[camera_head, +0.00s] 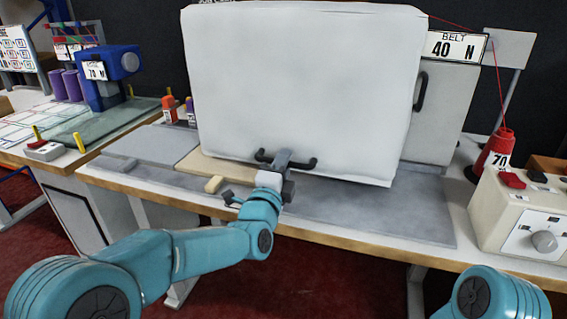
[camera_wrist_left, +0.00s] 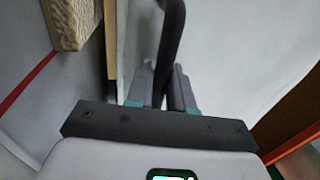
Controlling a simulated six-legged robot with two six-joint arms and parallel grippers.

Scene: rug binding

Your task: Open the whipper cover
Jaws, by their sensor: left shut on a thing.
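The whipper cover appears as a large pale white-grey panel (camera_head: 310,75) in the head view, upright over the bench, its lower edge just above the bench top. A dark bar handle (camera_head: 307,163) is on its lower front. My left gripper (camera_head: 282,159) is shut on this handle, with the handle's ends showing on both sides. In the left wrist view the dark handle (camera_wrist_left: 172,40) runs between the two fingers of the left gripper (camera_wrist_left: 162,82). What lies behind the panel is hidden. My right gripper is out of view; only part of that arm shows at lower right.
A grey housing (camera_head: 440,105) with a dark handle (camera_head: 421,91) stands behind the panel at right. A control box with a knob (camera_head: 545,241) and a red thread cone (camera_head: 497,150) are at far right. A blue machine (camera_head: 120,62) is at left. The grey bench front (camera_head: 400,215) is clear.

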